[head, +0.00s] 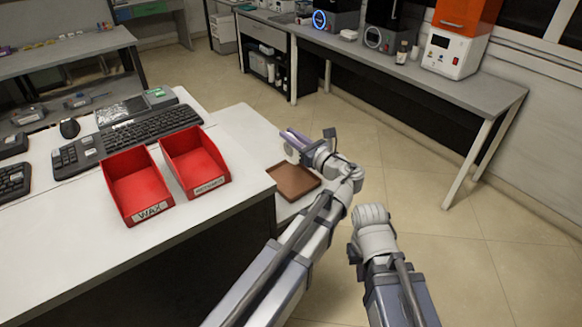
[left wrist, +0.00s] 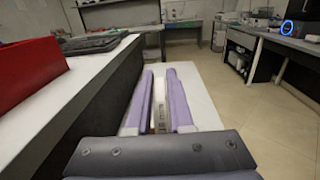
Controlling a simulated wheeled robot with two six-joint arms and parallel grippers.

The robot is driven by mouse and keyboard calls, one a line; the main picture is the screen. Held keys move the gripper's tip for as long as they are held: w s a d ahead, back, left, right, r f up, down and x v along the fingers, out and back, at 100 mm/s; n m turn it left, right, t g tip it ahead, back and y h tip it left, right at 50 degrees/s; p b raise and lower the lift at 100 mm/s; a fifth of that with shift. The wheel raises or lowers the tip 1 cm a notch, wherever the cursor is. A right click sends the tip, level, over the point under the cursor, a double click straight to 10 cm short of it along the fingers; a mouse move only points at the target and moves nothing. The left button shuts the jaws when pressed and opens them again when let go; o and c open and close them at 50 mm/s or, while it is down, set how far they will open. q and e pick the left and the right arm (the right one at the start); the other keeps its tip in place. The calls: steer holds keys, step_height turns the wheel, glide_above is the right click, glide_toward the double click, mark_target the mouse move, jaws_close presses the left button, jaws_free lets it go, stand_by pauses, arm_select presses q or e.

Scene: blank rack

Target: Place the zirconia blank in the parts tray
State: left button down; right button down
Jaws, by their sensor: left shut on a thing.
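My left gripper (head: 296,139) is over the low white table, above and beyond the brown parts tray (head: 281,187) in the head view. Its purple fingers also show in the left wrist view (left wrist: 164,100). They are closed on a pale, thin piece with printed marks, the zirconia blank (left wrist: 160,117), seen edge-on. Most of the blank is hidden by the fingers. The tray lies flat, and the part of it that shows is empty; my left arm runs close by its right side. My right arm shows in the head view, but its fingers do not.
Two red bins (head: 136,184), one marked WAX, stand on the higher desk to the left, near keyboards (head: 148,131). The desk's dark side (left wrist: 110,95) rises beside the low table (head: 236,120). A bench with machines (head: 450,72) stands at the back right. The floor between is clear.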

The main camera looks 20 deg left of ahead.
mark_target(291, 156)
arm_select(q)
steer(key=shift+f+b, duration=3.3)
steer(key=shift+f, duration=0.6)
steer(key=shift+r, duration=0.15)
steer(key=c, duration=1.3)
jaws_free()
steer(key=shift+f, duration=0.25)
steer(key=o, duration=0.5)
steer(key=shift+r, duration=0.1)
